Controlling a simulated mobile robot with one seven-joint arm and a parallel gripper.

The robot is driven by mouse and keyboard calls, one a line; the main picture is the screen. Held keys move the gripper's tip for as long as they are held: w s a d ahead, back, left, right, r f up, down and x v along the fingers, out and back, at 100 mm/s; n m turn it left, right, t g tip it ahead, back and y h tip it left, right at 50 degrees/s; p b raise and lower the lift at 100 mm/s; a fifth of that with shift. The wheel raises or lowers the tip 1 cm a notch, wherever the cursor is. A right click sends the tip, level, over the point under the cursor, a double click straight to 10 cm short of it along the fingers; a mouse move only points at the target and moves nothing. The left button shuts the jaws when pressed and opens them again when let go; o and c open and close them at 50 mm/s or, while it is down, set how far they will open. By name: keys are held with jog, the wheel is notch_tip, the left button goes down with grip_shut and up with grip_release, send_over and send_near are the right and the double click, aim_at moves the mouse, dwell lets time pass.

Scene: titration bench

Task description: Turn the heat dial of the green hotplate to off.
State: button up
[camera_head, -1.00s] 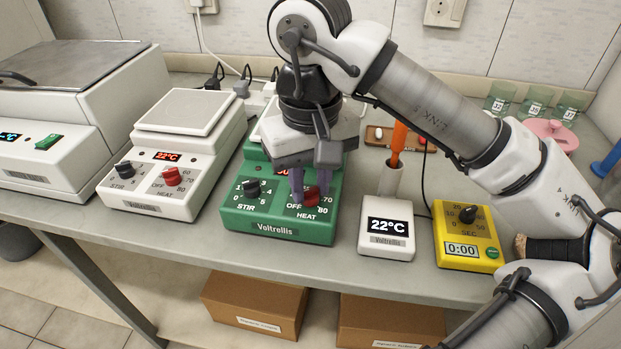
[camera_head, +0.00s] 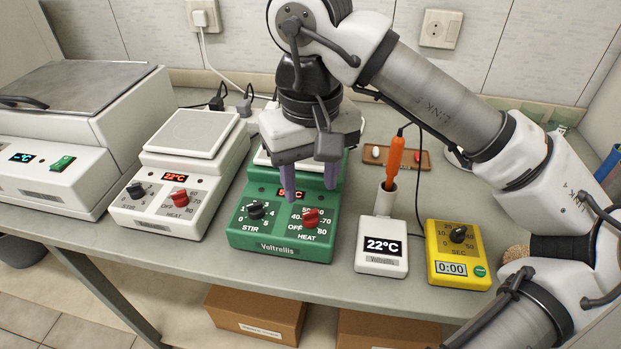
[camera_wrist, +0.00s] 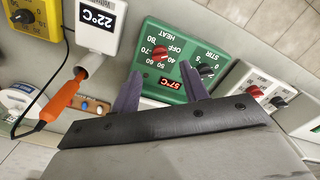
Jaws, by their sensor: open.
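The green hotplate (camera_head: 283,242) stands on the bench, with its red heat dial (camera_head: 311,217) on the right of its front panel and its black stir dial (camera_head: 256,210) on the left. In the wrist view the red dial (camera_wrist: 159,52) lies beyond the fingertips, and the red display (camera_wrist: 171,83) reads 57°C. My gripper (camera_head: 311,191) is open and empty, its two purple fingers pointing down just above the red dial, apart from it. The fingers also show in the wrist view (camera_wrist: 162,70). I cannot tell exactly which mark the dial points to.
A white hotplate (camera_head: 172,212) with its own red dial stands left of the green one. A white thermometer unit (camera_head: 382,258) with an orange probe (camera_head: 394,160) and a yellow timer (camera_head: 457,268) stand to the right. The bench's front strip is clear.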

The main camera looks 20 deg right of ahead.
aim_at(311, 213)
notch_tip(311, 213, up, 8)
jog(key=p, duration=0.5)
jog(key=shift+p, duration=0.4)
jog(key=shift+s, duration=0.1)
